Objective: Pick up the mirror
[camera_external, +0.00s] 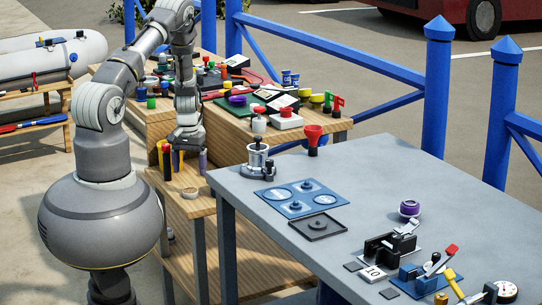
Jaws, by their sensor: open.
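My gripper (186,143) hangs from my arm, pointing down over the near end of the low wooden bench (190,209). It is open, and I see nothing held in it. I cannot tell whether this disc is the mirror, and no other thing shows clearly as a mirror.
Wooden tables behind hold many small items. Blue railings (330,50) stand beyond.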

